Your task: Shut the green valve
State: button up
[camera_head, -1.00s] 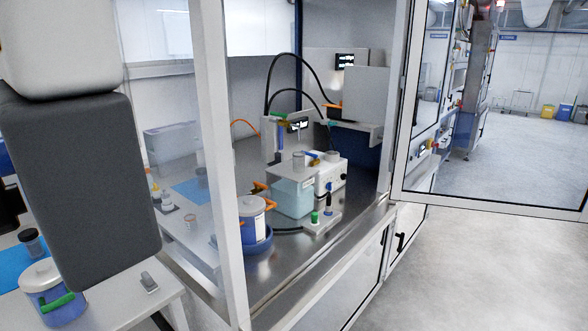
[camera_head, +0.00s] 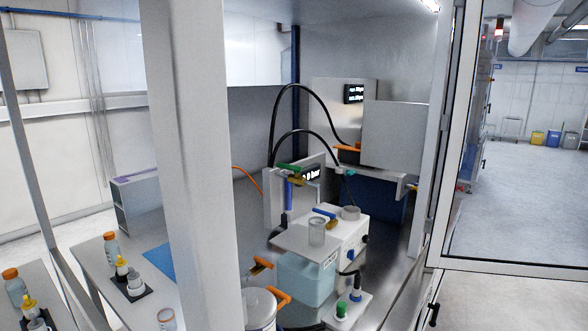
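The green valve (camera_head: 289,168) is in the head view, near the middle of the enclosure. Its green lever lies roughly level on top, with a brass-coloured body just below it. It is beside a grey panel with a small display (camera_head: 312,173) ending in "0 bar". A blue upright part (camera_head: 288,195) is below the valve. Whether the lever stands across or along its pipe is too small to tell. My gripper is not in view.
A white frame post (camera_head: 190,160) stands in front, left of the valve. A teal-sided tank (camera_head: 305,281), a lidded pot (camera_head: 259,304) and a green-capped button (camera_head: 341,310) are below. Blue (camera_head: 325,212) and orange (camera_head: 261,265) handles are nearby. A glazed door (camera_head: 510,190) stands at right.

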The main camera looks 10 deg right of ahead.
aim_at(296, 169)
jog(key=i+l, duration=0.35)
jog(key=i+l+u, duration=0.15)
jog(key=l, duration=0.3)
jog(key=i+l, duration=0.3)
jog(key=i+l+u, duration=0.1)
jog(key=i+l, duration=0.15)
jog(key=l, duration=0.2)
jog(key=i+l, duration=0.2)
jog(key=l, duration=0.15)
jog(key=i+l+u, duration=0.15)
jog(key=l, duration=0.25)
jog(key=i+l, duration=0.25)
jog(key=l, duration=0.15)
